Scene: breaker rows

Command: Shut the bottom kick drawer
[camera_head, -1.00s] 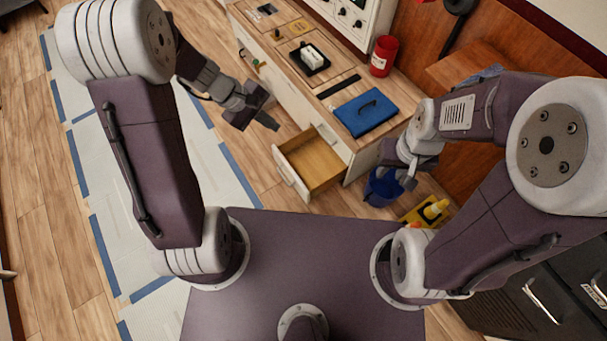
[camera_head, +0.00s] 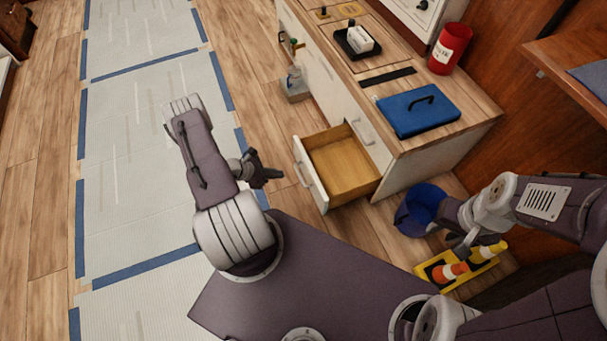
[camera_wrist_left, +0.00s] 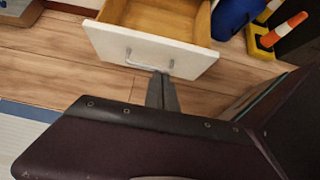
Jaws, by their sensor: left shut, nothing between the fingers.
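The bottom kick drawer (camera_head: 341,168) stands open and empty at the foot of the cabinet. Its white front panel (camera_head: 310,175) faces left in the head view. In the left wrist view the drawer front (camera_wrist_left: 150,50) shows at the top, with a metal bar handle (camera_wrist_left: 148,62). My left gripper (camera_head: 277,175) is shut and empty, just left of the drawer front in the head view. In the left wrist view its fingertips (camera_wrist_left: 161,76) appear just below the handle; I cannot tell whether they touch. My right gripper (camera_head: 459,250) is beside a blue bucket; its jaws are unclear.
The blue bucket (camera_head: 418,212) and a yellow tray with small cones (camera_head: 460,266) stand on the floor right of the drawer. A blue case (camera_head: 418,112) and a red canister (camera_head: 449,50) sit on the counter.

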